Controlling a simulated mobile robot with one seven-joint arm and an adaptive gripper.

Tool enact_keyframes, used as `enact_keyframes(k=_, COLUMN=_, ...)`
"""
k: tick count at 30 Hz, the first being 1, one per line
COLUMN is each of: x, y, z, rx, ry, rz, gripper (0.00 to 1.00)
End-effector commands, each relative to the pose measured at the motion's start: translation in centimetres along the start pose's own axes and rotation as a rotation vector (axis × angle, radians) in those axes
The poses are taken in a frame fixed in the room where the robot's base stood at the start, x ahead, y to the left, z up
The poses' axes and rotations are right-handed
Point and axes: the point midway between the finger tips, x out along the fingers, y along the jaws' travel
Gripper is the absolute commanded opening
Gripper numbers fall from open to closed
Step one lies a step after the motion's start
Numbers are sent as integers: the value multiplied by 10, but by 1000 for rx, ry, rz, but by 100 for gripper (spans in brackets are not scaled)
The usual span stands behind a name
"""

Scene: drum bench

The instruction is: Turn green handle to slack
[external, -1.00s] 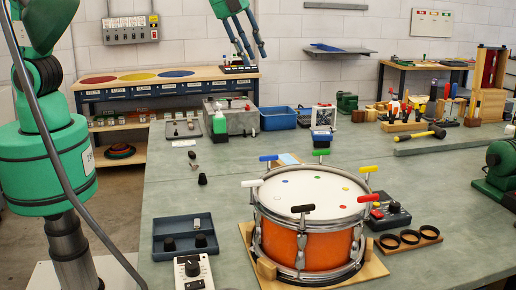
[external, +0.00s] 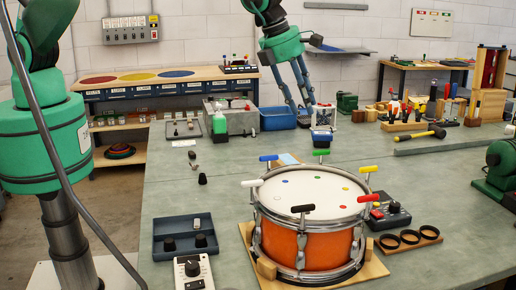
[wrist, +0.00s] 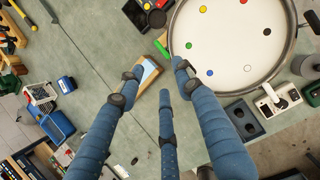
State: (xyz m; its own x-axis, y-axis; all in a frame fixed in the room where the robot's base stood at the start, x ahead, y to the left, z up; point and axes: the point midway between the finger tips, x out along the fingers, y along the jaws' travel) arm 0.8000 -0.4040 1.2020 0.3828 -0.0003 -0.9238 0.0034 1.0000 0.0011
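The orange drum (external: 305,240) stands on a wooden base with several coloured handles around its rim. The green handle (external: 321,153) sits at the far side of the rim, and it also shows in the wrist view (wrist: 161,48) beside the drum edge. A green dot (wrist: 188,45) marks the drumhead near it. My gripper (external: 303,105) is open and empty, in the air beyond the drum's far side. In the wrist view its blue fingers (wrist: 157,70) are spread apart, with the green handle past the tips and not touched. The blue handle is hidden there.
The blue handle (external: 268,158) and yellow handle (external: 368,168) flank the green one. A blue bin (external: 277,119) and a blue-and-white device (external: 321,136) stand behind the drum. A dark tray (external: 185,248) lies left of it. The bench's left middle is mostly clear.

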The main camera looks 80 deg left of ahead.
Motion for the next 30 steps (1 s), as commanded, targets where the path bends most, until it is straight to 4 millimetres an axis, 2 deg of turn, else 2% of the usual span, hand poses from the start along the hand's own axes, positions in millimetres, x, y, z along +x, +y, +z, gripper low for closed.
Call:
enact_keyframes(k=14, x=6, y=1, z=0, rx=-3, ry=1, rz=1, gripper=35)
enact_keyframes(k=20, x=24, y=1, z=-1, rx=-3, ry=2, rz=1, gripper=35)
enact_keyframes(k=30, x=73, y=1, z=-1, rx=-3, ry=2, rz=1, gripper=35)
